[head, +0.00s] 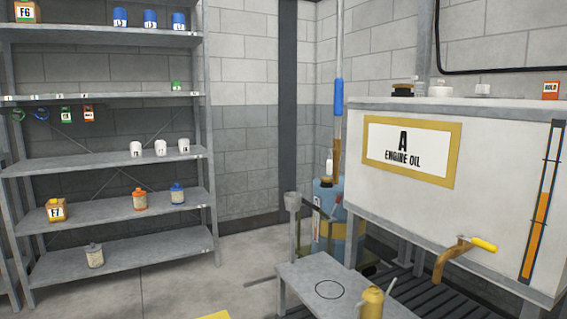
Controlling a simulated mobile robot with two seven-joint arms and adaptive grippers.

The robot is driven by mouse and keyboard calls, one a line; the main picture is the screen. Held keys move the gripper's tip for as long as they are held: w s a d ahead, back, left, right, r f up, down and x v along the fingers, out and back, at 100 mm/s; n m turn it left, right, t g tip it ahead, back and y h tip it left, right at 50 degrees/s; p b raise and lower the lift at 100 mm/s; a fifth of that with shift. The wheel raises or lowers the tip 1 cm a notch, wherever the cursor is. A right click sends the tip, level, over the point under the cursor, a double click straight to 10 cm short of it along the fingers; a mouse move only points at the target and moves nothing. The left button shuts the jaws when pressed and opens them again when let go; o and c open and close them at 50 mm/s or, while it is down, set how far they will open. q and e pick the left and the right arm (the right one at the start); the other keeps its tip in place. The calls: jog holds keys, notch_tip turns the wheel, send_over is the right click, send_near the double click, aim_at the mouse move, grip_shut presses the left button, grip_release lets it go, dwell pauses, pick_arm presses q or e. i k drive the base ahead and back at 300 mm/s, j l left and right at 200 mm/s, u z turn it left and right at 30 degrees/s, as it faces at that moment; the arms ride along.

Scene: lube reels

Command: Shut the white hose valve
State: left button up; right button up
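No valve that I can clearly identify as the white hose valve shows in the head view. A small white piece (329,165) stands above the blue drum (325,195) in the corner; I cannot tell what it is. A brass tap (453,259) with a yellow handle (484,244) sticks out below the white engine oil tank (375,205). A black hose or pipe (500,71) runs along the wall at upper right. Neither of my grippers is in view.
A grey metal shelf rack (110,160) with cans and bottles fills the left. A grey low bench (305,283), marked with a black circle, stands in front of the tank, with a gold can (371,303) at its right. The floor (185,275) between rack and bench is mostly clear.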

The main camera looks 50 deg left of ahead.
aim_at(328, 169)
jog(key=u, duration=1.3)
jog(key=i+j+z, duration=0.15)
jog(key=j, duration=0.25)
jog(key=i+j+z, duration=0.2)
jog(key=j, duration=0.25)
jog(key=j+z, duration=0.15)
jog(key=j, duration=0.25)
